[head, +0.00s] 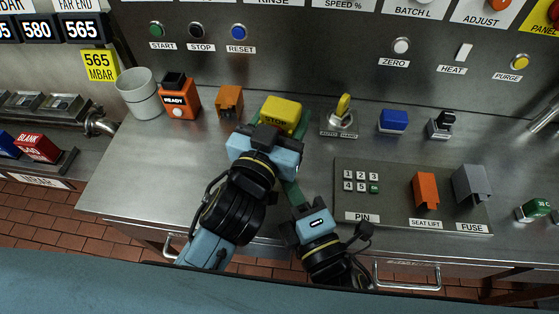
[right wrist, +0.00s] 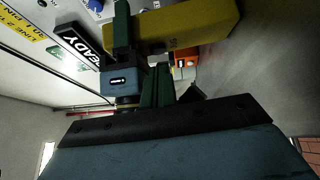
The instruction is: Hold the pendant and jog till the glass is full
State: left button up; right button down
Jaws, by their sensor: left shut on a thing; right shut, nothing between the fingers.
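An orange READY box (head: 180,99) and a smaller orange block (head: 229,102) stand left of the pendant. A selector with a yellow handle (head: 342,108) and a blue block (head: 393,121) are to its right. A PIN panel (head: 395,203) lies front right.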

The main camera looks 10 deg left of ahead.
jog(key=shift+x, duration=1.95)
jog(key=shift+w+d+r, duration=0.1)
jog(key=shift+w+d, duration=0.05)
jog(key=shift+w, duration=0.4)
jog(key=shift+w+d, duration=0.15)
jog(key=shift+w, duration=0.35)
dwell(0.3)
jog(key=v, duration=1)
jog(key=shift+s+a, duration=0.25)
jog(key=shift+s, duration=0.15)
dwell(0.6)
